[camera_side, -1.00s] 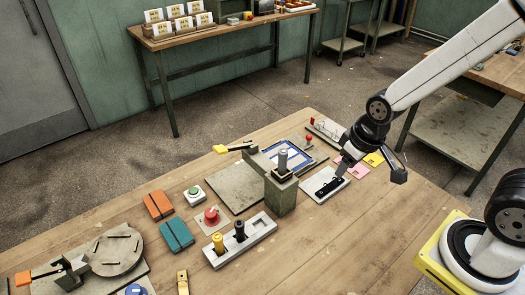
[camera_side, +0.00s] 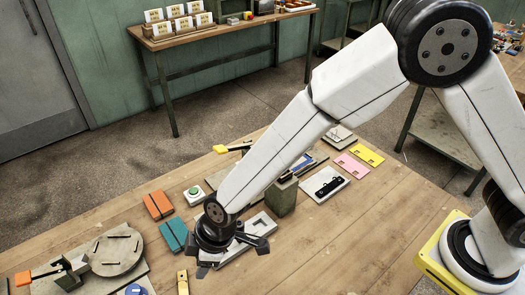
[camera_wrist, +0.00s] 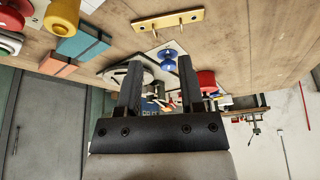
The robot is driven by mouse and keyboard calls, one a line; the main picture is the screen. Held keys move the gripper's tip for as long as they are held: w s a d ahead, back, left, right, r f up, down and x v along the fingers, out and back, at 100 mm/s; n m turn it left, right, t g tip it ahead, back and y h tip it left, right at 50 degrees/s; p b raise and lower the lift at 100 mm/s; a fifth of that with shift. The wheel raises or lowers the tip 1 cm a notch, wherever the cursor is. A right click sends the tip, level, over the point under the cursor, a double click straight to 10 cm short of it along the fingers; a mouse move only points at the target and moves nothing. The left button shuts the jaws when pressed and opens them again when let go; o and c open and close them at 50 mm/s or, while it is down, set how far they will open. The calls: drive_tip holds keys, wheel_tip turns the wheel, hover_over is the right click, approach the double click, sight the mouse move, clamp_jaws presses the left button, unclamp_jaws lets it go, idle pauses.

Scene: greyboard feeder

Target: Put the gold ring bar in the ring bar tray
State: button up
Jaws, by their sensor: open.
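The gold ring bar (camera_side: 183,282) is a small brass strip lying flat on the wooden table near the front edge in the side view. In the wrist view the gold ring bar (camera_wrist: 168,20) shows two upright prongs, beyond my fingertips. My gripper (camera_side: 204,268) is low over the table, just right of the bar and apart from it. In the wrist view my gripper (camera_wrist: 160,72) has its two black fingers spread with nothing held. A pale flat plate (camera_side: 311,181) with a black bar on it lies right of centre; it looks like the ring bar tray.
A pale block (camera_side: 262,224) is partly hidden by my arm. Orange (camera_side: 158,205) and teal (camera_side: 176,235) binders lie left of my gripper. A round grey disc (camera_side: 112,250) and a blue knob (camera_side: 136,290) are farther left. A grey post (camera_side: 282,198) stands near the plate.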

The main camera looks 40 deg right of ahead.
sight(183, 292)
drive_tip(key=shift+n, duration=0.6)
drive_tip(key=shift+s+a+f, duration=0.2)
drive_tip(key=shift+a+f, duration=0.45)
drive_tip(key=shift+a, duration=0.1)
drive_tip(key=shift+s+a+f, duration=0.2)
drive_tip(key=shift+a+f, duration=0.45)
drive_tip(key=shift+a, duration=0.05)
drive_tip(key=shift+s+a+f, duration=0.2)
drive_tip(key=shift+a+f, duration=0.45)
drive_tip(key=shift+a, duration=0.1)
drive_tip(key=shift+f, duration=0.1)
drive_tip(key=shift+x, duration=2.5)
clamp_jaws()
